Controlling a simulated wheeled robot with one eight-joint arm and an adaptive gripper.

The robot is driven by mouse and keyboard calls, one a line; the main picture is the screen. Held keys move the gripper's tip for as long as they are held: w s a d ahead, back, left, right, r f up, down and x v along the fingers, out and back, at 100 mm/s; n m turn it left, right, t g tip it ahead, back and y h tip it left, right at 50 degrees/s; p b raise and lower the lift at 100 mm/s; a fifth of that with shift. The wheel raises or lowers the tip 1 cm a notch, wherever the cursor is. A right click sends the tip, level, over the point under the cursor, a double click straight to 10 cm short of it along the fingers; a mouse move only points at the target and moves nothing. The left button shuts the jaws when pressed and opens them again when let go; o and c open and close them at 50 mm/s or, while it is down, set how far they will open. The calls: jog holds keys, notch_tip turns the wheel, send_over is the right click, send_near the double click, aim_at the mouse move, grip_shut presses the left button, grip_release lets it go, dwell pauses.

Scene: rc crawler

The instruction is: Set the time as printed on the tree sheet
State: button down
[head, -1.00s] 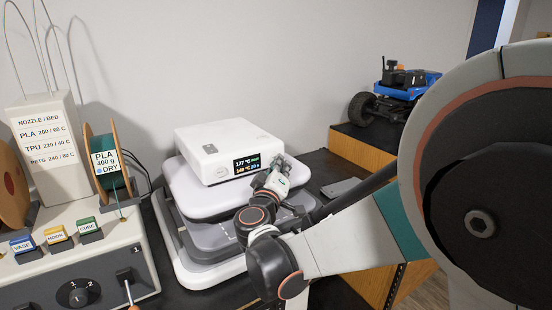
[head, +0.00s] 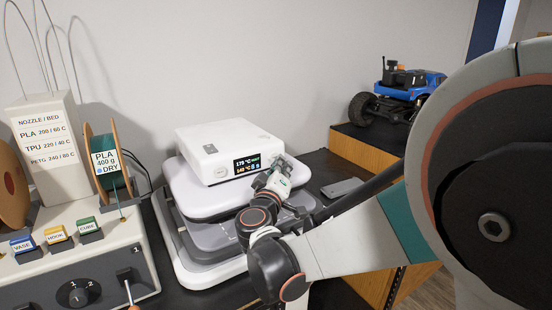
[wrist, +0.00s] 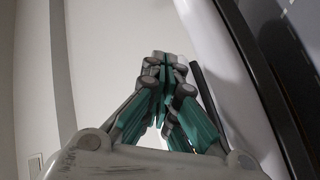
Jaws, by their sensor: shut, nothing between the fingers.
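A white heat press (head: 186,190) stands on the dark bench, with a white control box (head: 205,141) on top. The box's small display (head: 246,164) shows a green line reading about 179 °C and an orange line of about 140 °C with a small blue-white figure beside it, too small to read surely. My gripper (head: 280,165) is at the right of the display, by the box's right front edge; whether it touches is not clear. In the wrist view my gripper (wrist: 163,62) has its fingers together with nothing between them. No tree sheet is recognisable in view.
At left stand a spool marked PLA 400 g DRY (head: 107,165), a temperature sign (head: 47,140) and a panel (head: 85,260) with VASE, HOOK and CUBE tags. A grey flat object (head: 342,187) lies right of the press. A blue RC crawler (head: 405,87) stands at the back right.

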jog(key=shift+s+d, duration=0.2)
jog(key=shift+s, duration=0.15)
jog(key=s+d, duration=0.1)
jog(key=s, duration=0.1)
jog(key=s+d, duration=0.1)
jog(key=s, duration=0.1)
jog(key=shift+d, duration=0.4)
jog(key=shift+d, duration=0.1)
dwell(0.5)
